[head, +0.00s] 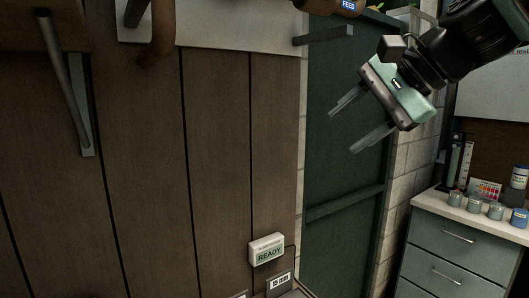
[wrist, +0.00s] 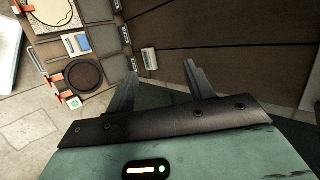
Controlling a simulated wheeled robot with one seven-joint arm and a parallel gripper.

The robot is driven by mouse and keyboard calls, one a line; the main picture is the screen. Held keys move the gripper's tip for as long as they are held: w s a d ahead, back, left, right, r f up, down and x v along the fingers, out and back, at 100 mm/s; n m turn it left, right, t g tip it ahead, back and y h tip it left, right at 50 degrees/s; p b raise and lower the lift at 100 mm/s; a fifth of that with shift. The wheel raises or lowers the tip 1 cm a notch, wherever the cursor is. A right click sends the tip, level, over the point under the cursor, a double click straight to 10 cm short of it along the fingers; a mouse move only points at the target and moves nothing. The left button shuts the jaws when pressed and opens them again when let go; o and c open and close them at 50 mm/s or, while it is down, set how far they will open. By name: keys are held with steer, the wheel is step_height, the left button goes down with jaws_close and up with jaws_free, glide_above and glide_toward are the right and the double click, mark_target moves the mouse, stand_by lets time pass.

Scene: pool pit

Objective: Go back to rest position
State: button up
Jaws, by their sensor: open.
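My gripper (head: 358,124) is raised at the upper right of the head view, in front of the dark green door. Its two fingers are spread apart with nothing between them, and they point down and to the left. In the wrist view my gripper (wrist: 163,85) also shows both fingers apart and empty. It touches nothing that I can see.
A brown plank wall (head: 150,170) fills the left, with a white READY box (head: 267,250) low on it. A grey drawer cabinet (head: 455,250) with several small jars stands at the right. The wrist view shows a round dark disc (wrist: 83,76) at the left.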

steer(key=s+a+f+n+g+h, duration=0.1)
steer(key=s+a+f+n+g, duration=0.1)
steer(key=s+f+n, duration=0.45)
steer(key=s+a+f+n+g+h, duration=0.15)
steer(key=s+f, duration=0.25)
steer(key=f, duration=0.6)
steer(key=s+d+f+n+g+h+b, duration=0.1)
steer(key=s+d+f+n+g+h, duration=0.1)
steer(key=s+f+n, duration=0.7)
steer(key=s+d+f+h, duration=0.1)
steer(key=s+f+h, duration=0.1)
steer(key=s+f, duration=0.1)
steer(key=shift+s+f+n+b, duration=0.25)
steer(key=shift+f+n+b, duration=0.05)
steer(key=shift+f, duration=0.45)
steer(key=shift+g, duration=0.25)
